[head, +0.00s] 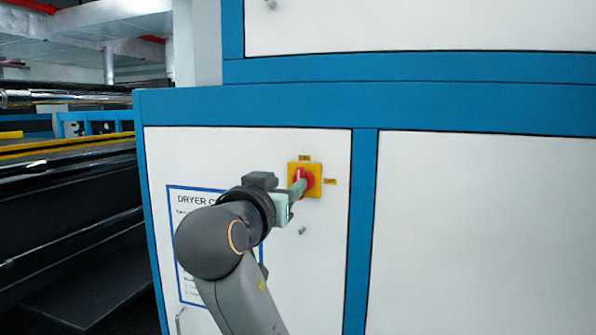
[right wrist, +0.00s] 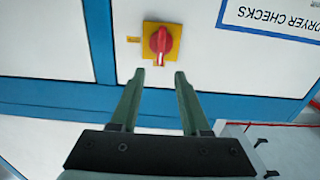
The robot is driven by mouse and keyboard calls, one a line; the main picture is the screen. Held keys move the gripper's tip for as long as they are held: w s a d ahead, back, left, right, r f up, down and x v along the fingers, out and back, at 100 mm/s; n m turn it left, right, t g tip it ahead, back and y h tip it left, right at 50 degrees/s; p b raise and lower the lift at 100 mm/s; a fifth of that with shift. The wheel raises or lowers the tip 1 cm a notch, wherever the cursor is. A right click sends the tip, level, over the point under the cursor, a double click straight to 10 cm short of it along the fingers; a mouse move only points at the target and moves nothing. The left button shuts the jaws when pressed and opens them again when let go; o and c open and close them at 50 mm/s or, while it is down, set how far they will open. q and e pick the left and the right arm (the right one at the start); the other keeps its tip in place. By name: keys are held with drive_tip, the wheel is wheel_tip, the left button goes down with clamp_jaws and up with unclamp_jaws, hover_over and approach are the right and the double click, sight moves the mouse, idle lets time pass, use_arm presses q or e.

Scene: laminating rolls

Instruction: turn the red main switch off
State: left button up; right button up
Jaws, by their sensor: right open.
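The red main switch (head: 307,178) is a red rotary knob on a yellow plate on the white cabinet door. In the right wrist view the red knob (right wrist: 161,40) appears upside down, its handle upright with a white mark at the lower end. In the head view the handle points up toward the upper label; another label sits right of the plate. My right gripper (head: 298,188) is in front of the switch and partly covers its lower left. In the right wrist view its two fingers (right wrist: 159,72) are open and empty, with the knob beyond the gap. My left gripper is not in view.
A blue-framed dryer checks notice (head: 180,193) is on the door, partly behind my arm. A small lock (head: 302,231) is below the switch. Blue frame bars (head: 361,220) border the door. Dark rollers and machinery (head: 70,220) stand at left.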

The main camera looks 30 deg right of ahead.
sight(299, 175)
drive_tip(key=p+x, duration=0.1)
drive_tip(key=x, duration=0.7)
drive_tip(key=shift+p, duration=0.4)
drive_tip(key=shift+c, duration=0.2)
clamp_jaws()
